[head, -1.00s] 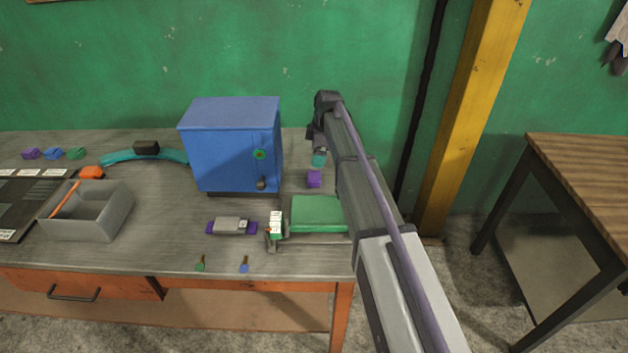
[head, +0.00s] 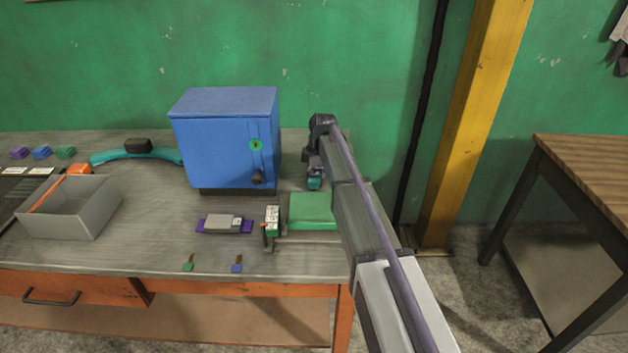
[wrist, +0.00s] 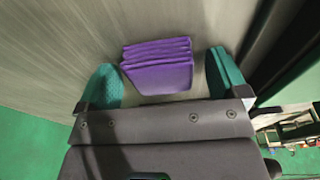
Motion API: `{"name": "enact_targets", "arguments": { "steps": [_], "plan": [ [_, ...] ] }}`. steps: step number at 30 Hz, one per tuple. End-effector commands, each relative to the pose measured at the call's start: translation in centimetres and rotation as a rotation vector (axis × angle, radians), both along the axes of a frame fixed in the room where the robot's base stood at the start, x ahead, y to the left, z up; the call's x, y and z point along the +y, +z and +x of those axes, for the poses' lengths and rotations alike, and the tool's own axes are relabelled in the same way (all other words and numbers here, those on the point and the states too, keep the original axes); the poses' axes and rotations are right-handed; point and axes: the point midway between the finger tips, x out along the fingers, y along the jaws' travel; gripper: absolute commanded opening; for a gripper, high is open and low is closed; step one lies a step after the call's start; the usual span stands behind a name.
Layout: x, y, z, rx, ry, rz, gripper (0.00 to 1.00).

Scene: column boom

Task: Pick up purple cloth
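The purple cloth (wrist: 158,68) is a folded, layered stack lying on the bench top in the wrist view. My gripper (wrist: 165,82) is open, with one teal finger on each side of the cloth. A gap shows between the cloth and each finger, so it is not clamped. In the head view my gripper (head: 315,180) is low over the bench, right of the blue cabinet (head: 225,140). The cloth is mostly or wholly hidden behind it there.
A green pad (head: 312,211) lies just in front of my gripper. A grey block on a purple base (head: 206,226) and a small upright white-and-green device (head: 272,222) stand left of it. A grey bin (head: 95,215) is at the left. The green wall is close behind.

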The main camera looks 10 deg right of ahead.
Motion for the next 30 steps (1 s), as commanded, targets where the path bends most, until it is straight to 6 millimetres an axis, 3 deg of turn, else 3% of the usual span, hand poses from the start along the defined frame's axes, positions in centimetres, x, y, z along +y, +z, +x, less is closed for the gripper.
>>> {"name": "enact_targets", "arguments": {
  "steps": [2, 15, 23, 26, 30],
  "plan": [
    [0.0, 0.0, 0.0, 0.0, 0.0, 0.0, 0.84],
    [0.0, 0.0, 0.0, 0.0, 0.0, 0.0, 0.42],
    [0.0, 0.4, 0.0, 0.0, 0.0, 0.0, 0.42],
    [0.0, 1.8, 0.0, 0.0, 0.0, 0.0, 0.42],
    [0.0, 5.1, 0.0, 0.0, 0.0, 0.0, 0.42]
  ]
}}
